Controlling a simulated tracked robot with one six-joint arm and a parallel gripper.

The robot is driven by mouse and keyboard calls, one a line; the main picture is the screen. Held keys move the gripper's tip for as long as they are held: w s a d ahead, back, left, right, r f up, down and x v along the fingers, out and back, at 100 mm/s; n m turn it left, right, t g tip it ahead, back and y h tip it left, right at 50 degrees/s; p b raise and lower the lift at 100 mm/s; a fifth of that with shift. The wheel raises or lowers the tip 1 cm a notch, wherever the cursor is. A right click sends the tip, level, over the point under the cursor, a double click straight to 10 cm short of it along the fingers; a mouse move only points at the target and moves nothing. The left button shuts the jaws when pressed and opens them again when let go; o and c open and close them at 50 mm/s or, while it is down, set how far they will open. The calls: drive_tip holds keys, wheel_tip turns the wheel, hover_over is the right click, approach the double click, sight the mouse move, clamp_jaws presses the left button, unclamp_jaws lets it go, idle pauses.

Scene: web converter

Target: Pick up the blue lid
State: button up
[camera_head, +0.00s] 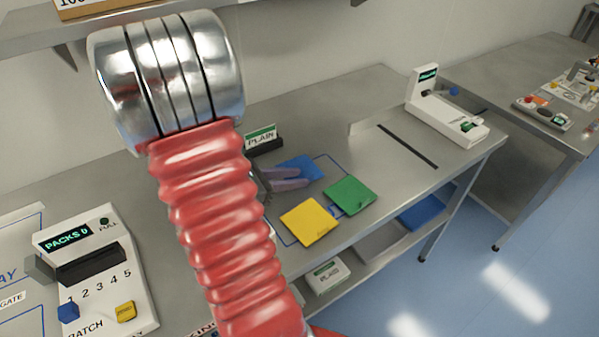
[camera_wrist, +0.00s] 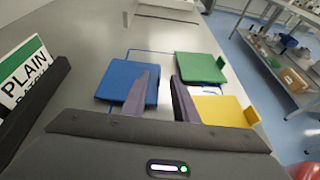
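The blue lid (camera_head: 304,165) is a flat square plate on the metal bench, beyond the yellow lid. In the wrist view the blue lid (camera_wrist: 117,82) lies at left of centre, its right part overlapped by my left finger. My gripper (camera_wrist: 166,74) is open, with two purple-grey fingers pointing forward and a gap between them. In the head view my gripper (camera_head: 297,177) is low over the blue lid's near edge. I cannot tell whether it touches the lid. Any tab on the blue lid is hidden by the fingers.
A green lid (camera_head: 350,195) and a yellow lid (camera_head: 309,222) lie close by, each with an upright tab in the wrist view. A PLAIN sign (camera_head: 261,137) stands behind the lids. A white device (camera_head: 445,118) stands at the bench's far right. The PACKS machine (camera_head: 95,270) is at left.

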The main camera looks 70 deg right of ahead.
sight(308, 169)
drive_tip(key=shift+x, duration=1.6)
drive_tip(key=shift+c, duration=0.4)
clamp_jaws()
